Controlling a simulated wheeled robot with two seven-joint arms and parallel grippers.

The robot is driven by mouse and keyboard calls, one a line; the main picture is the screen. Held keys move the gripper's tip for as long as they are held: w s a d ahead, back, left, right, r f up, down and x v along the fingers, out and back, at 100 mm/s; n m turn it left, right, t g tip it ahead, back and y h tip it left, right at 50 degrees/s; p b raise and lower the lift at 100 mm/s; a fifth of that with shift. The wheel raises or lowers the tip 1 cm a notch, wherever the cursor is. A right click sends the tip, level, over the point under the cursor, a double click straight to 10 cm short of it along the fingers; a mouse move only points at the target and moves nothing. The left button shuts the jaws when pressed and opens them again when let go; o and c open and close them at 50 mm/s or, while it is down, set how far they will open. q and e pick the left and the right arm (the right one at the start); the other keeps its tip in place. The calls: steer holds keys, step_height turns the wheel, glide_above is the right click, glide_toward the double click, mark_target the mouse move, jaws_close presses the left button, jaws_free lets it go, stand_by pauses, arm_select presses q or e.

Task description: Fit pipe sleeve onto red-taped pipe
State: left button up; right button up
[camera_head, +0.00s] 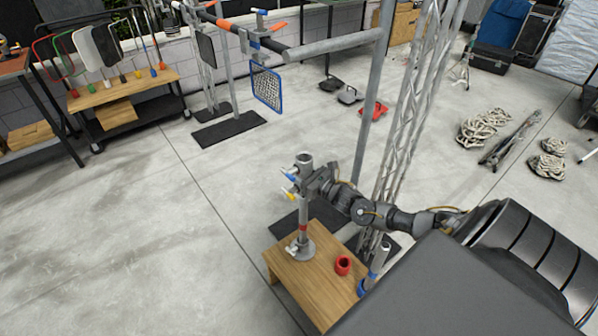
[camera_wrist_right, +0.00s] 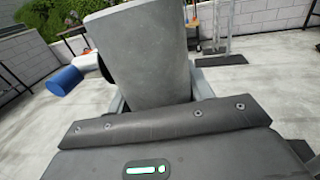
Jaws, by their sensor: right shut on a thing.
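The red-taped pipe (camera_head: 303,218) stands upright on a round base on a small wooden table, with a band of red tape low on it. The grey pipe sleeve (camera_head: 304,162), with blue-tipped and yellow-tipped handles, is upright in line with the pipe's upper part. I cannot tell whether it is around the pipe or just above it. My right gripper (camera_head: 318,180) is shut on the sleeve from the right. In the right wrist view the grey sleeve (camera_wrist_right: 145,60) fills the space between the fingers, a blue-tipped handle at its left. My left gripper is not in view.
The wooden table (camera_head: 330,290) also holds a red ring (camera_head: 343,265) and a grey pipe with blue parts (camera_head: 376,264) near my arm. A lattice truss (camera_head: 408,110) rises behind my right arm. The floor to the left is clear.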

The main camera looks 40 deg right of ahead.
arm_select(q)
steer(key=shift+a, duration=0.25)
arm_select(e)
steer(key=shift+r, duration=0.1)
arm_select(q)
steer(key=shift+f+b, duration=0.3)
arm_select(e)
steer(key=shift+f, duration=0.35)
steer(key=shift+f, duration=0.25)
steer(key=shift+f+b, duration=0.5)
steer(key=shift+b, duration=0.1)
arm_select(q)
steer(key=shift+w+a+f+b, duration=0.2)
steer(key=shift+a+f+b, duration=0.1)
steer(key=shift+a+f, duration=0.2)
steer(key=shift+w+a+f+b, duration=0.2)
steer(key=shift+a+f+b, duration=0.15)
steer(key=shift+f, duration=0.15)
arm_select(e)
steer(key=shift+f, duration=0.65)
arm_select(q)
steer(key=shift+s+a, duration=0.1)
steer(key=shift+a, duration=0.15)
